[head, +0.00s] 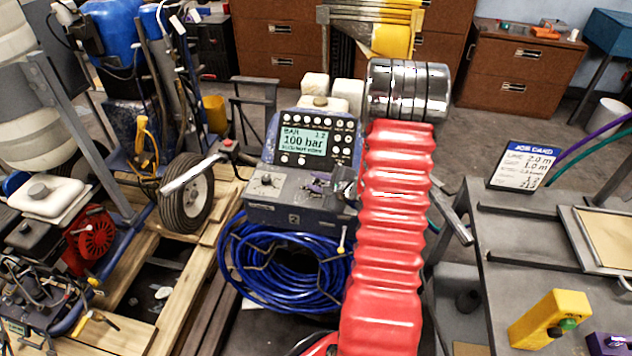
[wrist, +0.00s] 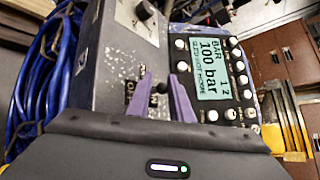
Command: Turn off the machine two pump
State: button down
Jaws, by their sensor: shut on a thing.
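Machine two is a grey-blue console (head: 290,212) with a "2" on its front; it also shows in the wrist view (wrist: 105,75). Its lit screen (head: 303,141) reads "BAR" and "100 bar". My gripper (head: 320,184) is over the right part of the console's lower panel. In the wrist view its purple fingers (wrist: 162,82) are on either side of a small black switch knob (wrist: 162,88), shut on it. An "OFF" label (wrist: 130,92) shows beside the left finger. The switch's base is partly hidden by the fingers, and I cannot tell its position.
A coiled blue hose (head: 285,268) hangs below the console. Another machine with a red engine part (head: 90,230) stands at left. A grey bench (head: 530,260) at right carries a job card (head: 524,166) and a yellow block (head: 550,318). My red arm fills the centre.

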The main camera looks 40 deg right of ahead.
jog(key=shift+s+a+f+n+t+h, duration=0.1)
jog(key=shift+s+f+n+t+h, duration=0.1)
jog(key=shift+s+n+t+h, duration=0.25)
jog(key=shift+s+a+f+n+t+h, duration=0.15)
jog(key=shift+n+t+h, duration=0.1)
jog(key=shift+t, duration=0.3)
dwell(0.6)
jog(key=c, duration=2)
grip_release()
jog(key=shift+o, duration=1.3)
jog(key=shift+w, duration=0.1)
jog(key=shift+a, duration=0.1)
jog(key=v, duration=1.4)
